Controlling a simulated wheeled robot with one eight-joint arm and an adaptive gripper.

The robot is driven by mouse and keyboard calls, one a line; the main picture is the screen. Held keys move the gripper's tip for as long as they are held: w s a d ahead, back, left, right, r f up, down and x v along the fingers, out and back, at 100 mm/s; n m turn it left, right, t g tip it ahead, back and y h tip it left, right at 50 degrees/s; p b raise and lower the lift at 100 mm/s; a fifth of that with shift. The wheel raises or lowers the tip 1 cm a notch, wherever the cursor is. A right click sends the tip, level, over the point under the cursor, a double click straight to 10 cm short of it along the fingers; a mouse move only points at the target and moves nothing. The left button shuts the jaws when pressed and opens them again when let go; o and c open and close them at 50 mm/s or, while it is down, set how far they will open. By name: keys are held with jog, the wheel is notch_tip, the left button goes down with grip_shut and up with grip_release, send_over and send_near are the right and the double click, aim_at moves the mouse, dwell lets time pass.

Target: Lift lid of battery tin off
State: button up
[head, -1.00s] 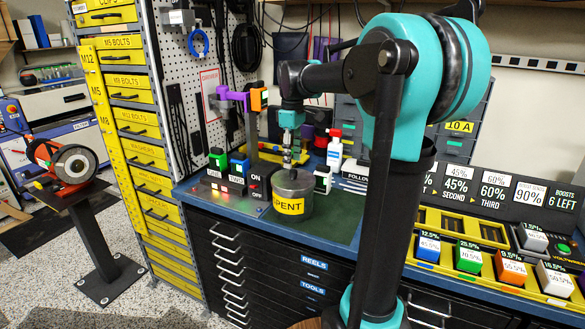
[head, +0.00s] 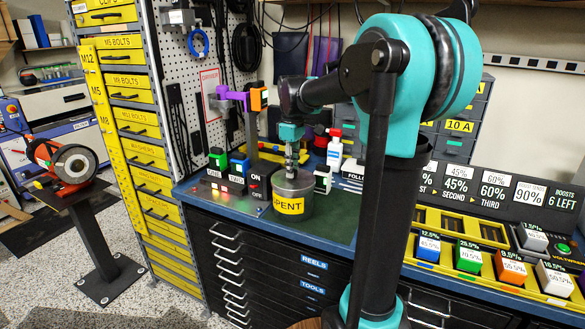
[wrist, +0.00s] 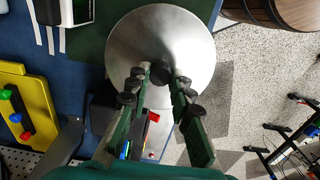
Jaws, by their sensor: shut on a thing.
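The battery tin (head: 289,207) is a grey metal can with a yellow label reading "PENT" in the visible part. It stands upright on the bench. Its round grey lid (head: 304,184) sits on top, with no gap visible. In the wrist view the lid (wrist: 185,35) is a large smooth disc. My gripper (head: 291,171) points straight down over the middle of the lid. In the wrist view my gripper (wrist: 162,76) has its fingertips closed around the dark knob at the lid's centre. The tin's inside is hidden.
A switch box (head: 232,187) with coloured blocks stands just left of the tin. A white bottle with a red cap (head: 334,152) stands behind right. A yellow rack of labelled battery blocks (head: 480,265) is at right. The green mat (head: 335,228) is clear in front.

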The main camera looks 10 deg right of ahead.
grip_shut()
jog(key=shift+o, duration=1)
grip_release()
grip_shut()
jog(key=shift+r, duration=0.2)
jog(key=shift+r, duration=1.05)
jog(key=shift+r, duration=2)
